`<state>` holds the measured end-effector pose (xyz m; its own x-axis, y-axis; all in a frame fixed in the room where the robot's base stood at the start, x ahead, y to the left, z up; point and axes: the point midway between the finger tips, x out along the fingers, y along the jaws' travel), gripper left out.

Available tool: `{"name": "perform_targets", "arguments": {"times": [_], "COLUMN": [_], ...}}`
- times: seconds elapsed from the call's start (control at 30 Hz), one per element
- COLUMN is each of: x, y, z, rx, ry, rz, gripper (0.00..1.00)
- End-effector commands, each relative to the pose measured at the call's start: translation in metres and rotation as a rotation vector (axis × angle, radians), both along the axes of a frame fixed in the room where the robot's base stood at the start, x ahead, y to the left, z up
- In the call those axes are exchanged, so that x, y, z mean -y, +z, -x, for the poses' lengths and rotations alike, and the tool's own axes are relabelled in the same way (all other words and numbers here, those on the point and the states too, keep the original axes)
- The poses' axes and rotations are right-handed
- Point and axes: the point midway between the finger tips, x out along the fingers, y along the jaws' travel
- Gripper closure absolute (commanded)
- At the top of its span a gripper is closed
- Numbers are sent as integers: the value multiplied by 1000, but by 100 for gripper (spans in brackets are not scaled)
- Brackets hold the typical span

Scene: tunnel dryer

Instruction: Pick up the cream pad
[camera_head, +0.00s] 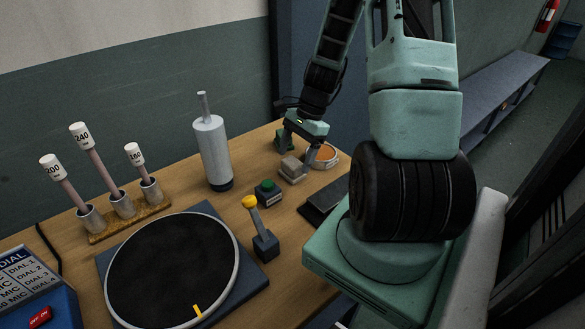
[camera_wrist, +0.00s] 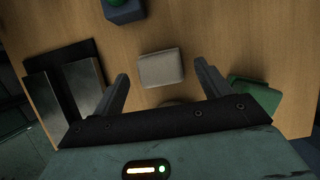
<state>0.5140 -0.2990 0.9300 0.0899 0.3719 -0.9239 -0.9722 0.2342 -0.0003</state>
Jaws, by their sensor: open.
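The cream pad (camera_head: 292,168) is a small pale block on the wooden table. In the wrist view the cream pad (camera_wrist: 162,68) lies between the tips of my two fingers, with wood showing on both sides. My gripper (camera_head: 297,156) is open and empty, pointing down over the pad. In the wrist view my gripper (camera_wrist: 161,74) has one finger at each side of the pad, both apart from it. The height of the fingertips above the table is hard to tell.
A green button box (camera_head: 268,192) and a yellow-knobbed lever (camera_head: 264,238) stand nearby. An orange-filled dish (camera_head: 327,154) and a green object (camera_wrist: 255,94) are close to my gripper. A dark tray (camera_wrist: 65,85), a grey bottle (camera_head: 212,150) and a round black plate (camera_head: 170,268) are farther off.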

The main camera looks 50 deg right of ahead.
Motion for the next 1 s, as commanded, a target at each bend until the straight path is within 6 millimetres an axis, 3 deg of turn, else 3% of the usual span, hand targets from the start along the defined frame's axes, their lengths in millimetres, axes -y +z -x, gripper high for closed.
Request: {"name": "perform_targets", "arguments": {"times": [0.2,0.47,0.6,0.63,1.0], "x": [-11,-11,-11,-11,-10], "y": [-23,-25,-25,-25,-22], "z": [-2,-2,-2,-2,-3], "rx": [-1,0,0,0,1], "ry": [1,1,1,1,1], "rz": [-2,0,0,0,1], "gripper": [24,24,63,67,68]}}
